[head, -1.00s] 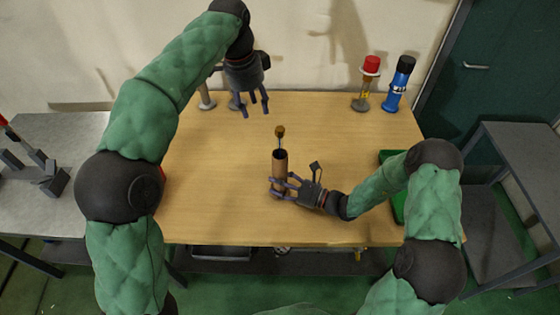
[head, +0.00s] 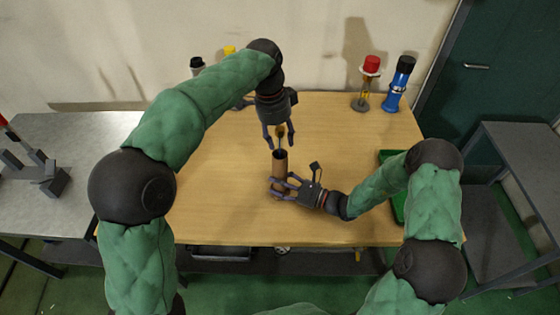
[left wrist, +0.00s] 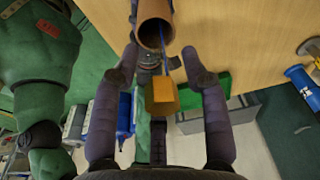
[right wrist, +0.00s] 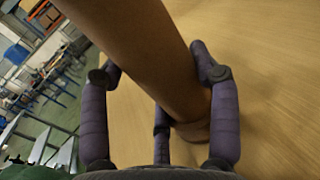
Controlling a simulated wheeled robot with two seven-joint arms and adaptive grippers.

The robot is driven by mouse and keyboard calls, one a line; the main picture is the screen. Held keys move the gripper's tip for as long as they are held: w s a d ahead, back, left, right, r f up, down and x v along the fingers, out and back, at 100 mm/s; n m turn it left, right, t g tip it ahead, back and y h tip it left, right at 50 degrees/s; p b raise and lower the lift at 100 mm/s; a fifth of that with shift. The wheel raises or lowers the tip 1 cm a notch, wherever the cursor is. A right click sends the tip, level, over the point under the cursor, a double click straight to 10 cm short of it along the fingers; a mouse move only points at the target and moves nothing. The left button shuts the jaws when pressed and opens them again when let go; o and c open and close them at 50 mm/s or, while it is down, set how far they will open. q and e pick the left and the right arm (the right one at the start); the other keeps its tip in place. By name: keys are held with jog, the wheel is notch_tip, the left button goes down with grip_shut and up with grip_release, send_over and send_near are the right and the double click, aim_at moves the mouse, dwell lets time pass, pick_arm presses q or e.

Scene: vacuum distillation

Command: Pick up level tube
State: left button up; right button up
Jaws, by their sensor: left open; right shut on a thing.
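A brown, open-topped tube (head: 280,163) stands upright on the wooden table, and my right gripper (head: 279,187) is shut around its lower part. The tube fills much of the right wrist view (right wrist: 150,55). A thin stick with an orange-yellow block on top (left wrist: 163,95) rises out of the tube's mouth; I take it to be the level tube. My left gripper (head: 279,143) is open above the brown tube, its fingers on either side of the block. In the left wrist view the block sits between the fingers, with a gap on each side.
A red-capped stand (head: 368,84) and a blue bottle with a black cap (head: 399,84) stand at the table's back right. A green tray (head: 397,200) is partly hidden behind my right arm. Black-topped and yellow-topped items (head: 230,50) are behind my left arm. The table's (head: 335,135) middle is clear.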

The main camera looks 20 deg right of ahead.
pick_arm(q)
jog(key=shift+d+f, duration=0.15)
jog(key=shift+f, duration=0.65)
jog(key=shift+d+f, duration=0.1)
jog(key=shift+f, duration=0.7)
grip_shut()
jog(key=shift+r, duration=0.15)
notch_tip(320, 180, up, 18)
send_over(283, 152)
jog(key=s, duration=0.1)
jog(key=s+a, duration=0.2)
jog(key=s, duration=0.6)
jog(key=s+a, duration=0.3)
jog(key=s, duration=0.4)
jog(key=shift+s+a, duration=0.15)
jog(key=shift+s, duration=0.2)
